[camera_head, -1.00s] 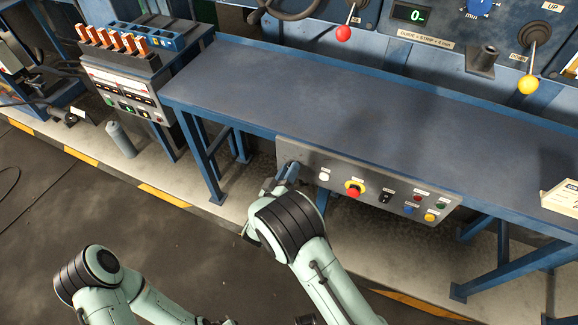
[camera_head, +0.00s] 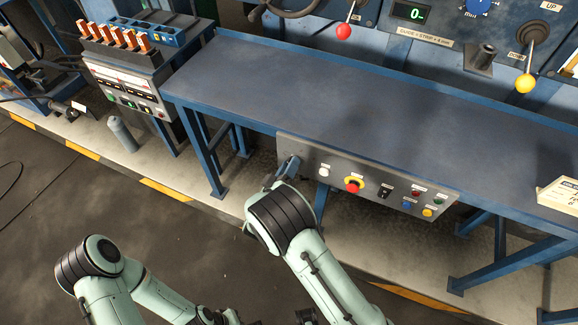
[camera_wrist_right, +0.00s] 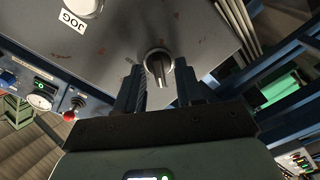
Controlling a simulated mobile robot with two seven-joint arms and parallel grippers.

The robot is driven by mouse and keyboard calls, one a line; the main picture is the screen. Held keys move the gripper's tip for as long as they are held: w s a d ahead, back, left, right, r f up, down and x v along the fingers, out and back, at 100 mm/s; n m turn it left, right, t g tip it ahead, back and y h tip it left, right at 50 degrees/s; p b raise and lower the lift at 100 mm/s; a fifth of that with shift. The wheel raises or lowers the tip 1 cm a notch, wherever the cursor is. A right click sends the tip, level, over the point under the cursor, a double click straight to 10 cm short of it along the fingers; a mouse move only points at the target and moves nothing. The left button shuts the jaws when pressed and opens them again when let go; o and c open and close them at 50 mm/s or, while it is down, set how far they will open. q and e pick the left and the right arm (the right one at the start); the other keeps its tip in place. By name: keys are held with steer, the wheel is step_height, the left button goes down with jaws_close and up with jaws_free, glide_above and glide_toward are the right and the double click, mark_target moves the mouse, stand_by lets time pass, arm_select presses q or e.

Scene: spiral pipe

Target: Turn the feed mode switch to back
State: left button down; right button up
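The feed mode switch is a round dark knob (camera_wrist_right: 158,66) with a grey pointer bar on the control panel (camera_wrist_right: 190,25), seen in the right wrist view. The bar points down toward my gripper. My right gripper (camera_wrist_right: 160,88) is open, with one finger on each side of the knob and small gaps visible. In the head view my right gripper (camera_head: 288,166) is at the left end of the panel (camera_head: 340,160) under the table; my arm and gripper hide the switch there. My left arm (camera_head: 95,265) is at the lower left; its gripper is not visible.
A white JOG button (camera_wrist_right: 82,5) is beside the switch. The panel also has a red emergency button (camera_head: 353,186) and several small buttons to the right. The blue table (camera_head: 340,85) overhangs the panel. Open floor lies in front.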

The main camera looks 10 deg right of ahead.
steer(key=shift+s+a, duration=0.1)
steer(key=b+v, duration=0.1)
steer(key=v, duration=1.2)
